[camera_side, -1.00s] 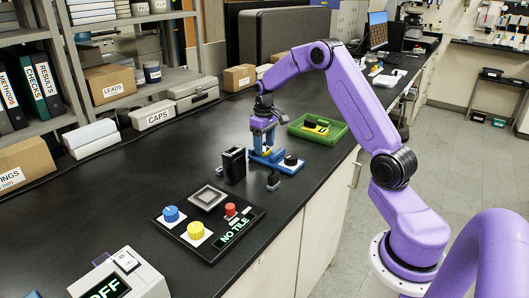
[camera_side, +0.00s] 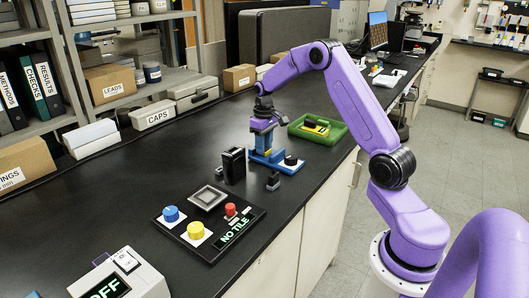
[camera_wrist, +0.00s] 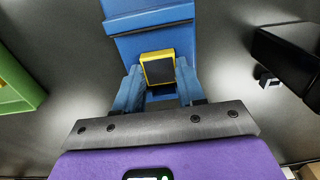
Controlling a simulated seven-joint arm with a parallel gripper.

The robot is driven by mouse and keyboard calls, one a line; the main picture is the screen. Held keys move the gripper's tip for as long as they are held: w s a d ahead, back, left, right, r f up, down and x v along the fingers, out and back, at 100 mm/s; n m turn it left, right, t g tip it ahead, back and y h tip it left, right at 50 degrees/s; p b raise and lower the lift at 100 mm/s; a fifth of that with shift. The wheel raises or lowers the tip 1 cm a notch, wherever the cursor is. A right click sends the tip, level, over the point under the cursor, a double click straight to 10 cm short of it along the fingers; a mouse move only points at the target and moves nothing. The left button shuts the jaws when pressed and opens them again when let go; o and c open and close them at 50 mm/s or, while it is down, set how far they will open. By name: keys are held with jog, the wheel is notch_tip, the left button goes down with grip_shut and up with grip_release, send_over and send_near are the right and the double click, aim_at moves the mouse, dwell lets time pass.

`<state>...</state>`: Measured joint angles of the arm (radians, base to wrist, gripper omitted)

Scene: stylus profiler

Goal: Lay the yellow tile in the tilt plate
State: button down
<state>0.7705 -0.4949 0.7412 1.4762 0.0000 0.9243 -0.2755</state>
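A tile (camera_wrist: 158,69) with a yellow rim and dark face shows between my fingertips in the wrist view, at the blue stand (camera_wrist: 152,35). My gripper (camera_wrist: 159,80) has one blue finger on each side of the tile, very close to its edges. I cannot tell whether they press on it. A grey square plate (camera_side: 208,197), seemingly the tilt plate, sits empty on the black panel, whose display reads NO TILE (camera_side: 234,232).
A black upright holder (camera_side: 233,165) and a small dark block (camera_side: 273,181) stand near the blue stand. A green tray (camera_side: 318,129) with yellow and black pieces lies behind. Blue (camera_side: 171,214), yellow (camera_side: 196,230) and red (camera_side: 231,210) knobs surround the plate. The bench left of the holder is clear.

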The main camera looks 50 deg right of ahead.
jog(key=shift+r, duration=3.05)
jog(key=shift+r, duration=0.1)
jog(key=shift+r, duration=0.35)
notch_tip(320, 180, up, 8)
jog(key=s+a, duration=0.3)
jog(key=a, duration=2.7)
jog(key=f, duration=0.5)
jog(key=shift+s+a+f, duration=0.25)
jog(key=shift+s+f, duration=0.05)
